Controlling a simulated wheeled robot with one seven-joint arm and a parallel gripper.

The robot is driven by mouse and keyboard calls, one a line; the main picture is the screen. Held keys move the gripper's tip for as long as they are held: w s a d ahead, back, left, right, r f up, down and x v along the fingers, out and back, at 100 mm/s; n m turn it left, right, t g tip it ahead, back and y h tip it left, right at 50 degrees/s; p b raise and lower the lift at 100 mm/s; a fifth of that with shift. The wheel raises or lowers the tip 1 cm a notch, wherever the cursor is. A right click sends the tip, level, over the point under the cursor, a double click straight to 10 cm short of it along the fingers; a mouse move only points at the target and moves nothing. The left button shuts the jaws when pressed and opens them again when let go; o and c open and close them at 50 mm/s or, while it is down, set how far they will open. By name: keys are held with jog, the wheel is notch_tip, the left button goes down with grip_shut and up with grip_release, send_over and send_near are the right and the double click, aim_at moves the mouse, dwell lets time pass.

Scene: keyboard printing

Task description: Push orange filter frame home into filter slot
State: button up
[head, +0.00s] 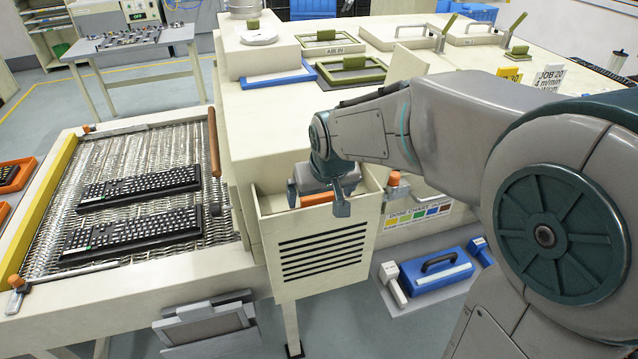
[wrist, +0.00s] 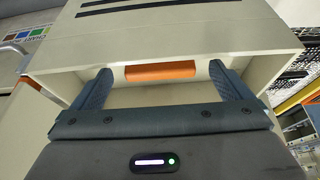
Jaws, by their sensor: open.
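The orange filter frame (head: 318,199) shows as a short orange bar inside the open top of the cream louvred housing (head: 262,218), where the filter slot is. In the wrist view the orange bar (wrist: 160,72) lies along the housing's inner wall, between and beyond my finger tips. My gripper (head: 318,197) is open and points down into the housing opening. Its two blue-grey fingers (wrist: 160,70) are wide apart, one on each side of the bar, with a gap to each. The lower part of the frame and the slot's depth are hidden.
Two black keyboards (head: 140,186) lie on the mesh conveyor (head: 150,152) at left. Grey framed panels (head: 205,325) hang below it. A blue case (head: 436,270) sits on a low shelf at right. The housing walls stand close around my fingers.

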jog(key=shift+x, duration=1)
jog(key=c, duration=1.5)
jog(key=o, duration=1.5)
notch_tip(320, 180, up, 6)
jog(key=p, duration=0.4)
jog(key=shift+r, duration=0.1)
